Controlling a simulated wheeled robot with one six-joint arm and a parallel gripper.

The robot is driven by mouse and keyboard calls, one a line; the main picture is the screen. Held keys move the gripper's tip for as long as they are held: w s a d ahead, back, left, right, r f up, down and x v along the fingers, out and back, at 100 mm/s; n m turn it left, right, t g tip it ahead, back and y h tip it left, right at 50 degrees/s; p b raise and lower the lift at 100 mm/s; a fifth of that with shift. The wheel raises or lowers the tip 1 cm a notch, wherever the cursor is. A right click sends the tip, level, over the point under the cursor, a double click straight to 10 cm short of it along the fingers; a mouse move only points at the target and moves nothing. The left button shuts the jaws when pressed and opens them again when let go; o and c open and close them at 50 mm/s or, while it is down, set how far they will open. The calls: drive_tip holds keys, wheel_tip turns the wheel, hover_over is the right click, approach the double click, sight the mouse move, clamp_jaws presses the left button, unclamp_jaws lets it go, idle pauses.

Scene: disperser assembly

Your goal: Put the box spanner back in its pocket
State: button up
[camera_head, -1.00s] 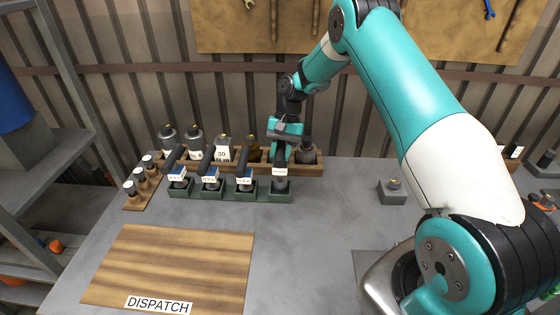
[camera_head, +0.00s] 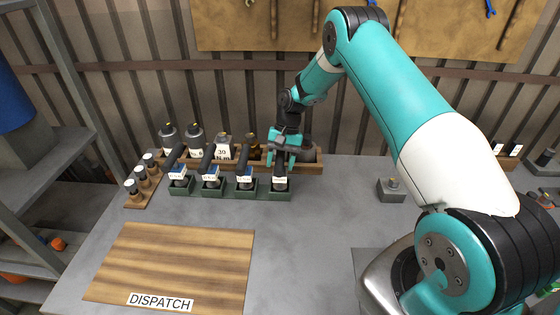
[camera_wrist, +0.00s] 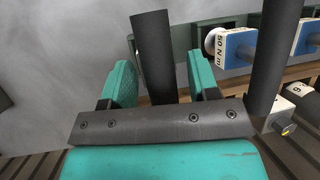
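The box spanner (camera_head: 280,184), dark with a white label, stands in the rightmost pocket of the green holder (camera_head: 262,196). Its dark handle (camera_wrist: 155,50) rises between the fingers in the wrist view. My gripper (camera_head: 285,160) is above the holder, around the upper handle. In the wrist view my gripper (camera_wrist: 161,82) has its two teal fingers apart, with a gap on each side of the handle. The spanner's lower end is hidden inside the pocket.
Several similar tools with dark handles fill the other pockets to the left. A wooden rack (camera_head: 312,165) with bottles stands behind. A small grey block (camera_head: 391,190) lies to the right. The dispatch board (camera_head: 175,262) is in front and bare. The bench middle is clear.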

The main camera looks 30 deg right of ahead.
drive_tip(key=b+v, duration=0.1)
drive_tip(key=v, duration=1.1)
drive_tip(key=s+a+r+n, duration=0.3)
drive_tip(key=a+r, duration=0.5)
drive_tip(key=a, duration=0.1)
drive_tip(key=s+a+r+n+t, duration=0.1)
drive_tip(key=s+a+r+n, duration=0.25)
drive_tip(key=s+a, duration=0.4)
drive_tip(key=s+a+r+n+t, duration=0.1)
drive_tip(key=s+a+r+n, duration=0.3)
drive_tip(key=s, duration=0.6)
drive_tip(key=s+a+n, duration=0.3)
drive_tip(key=s, duration=1.1)
drive_tip(key=shift+f+t, duration=0.15)
drive_tip(key=shift+t, duration=0.15)
drive_tip(key=shift+s, duration=0.1)
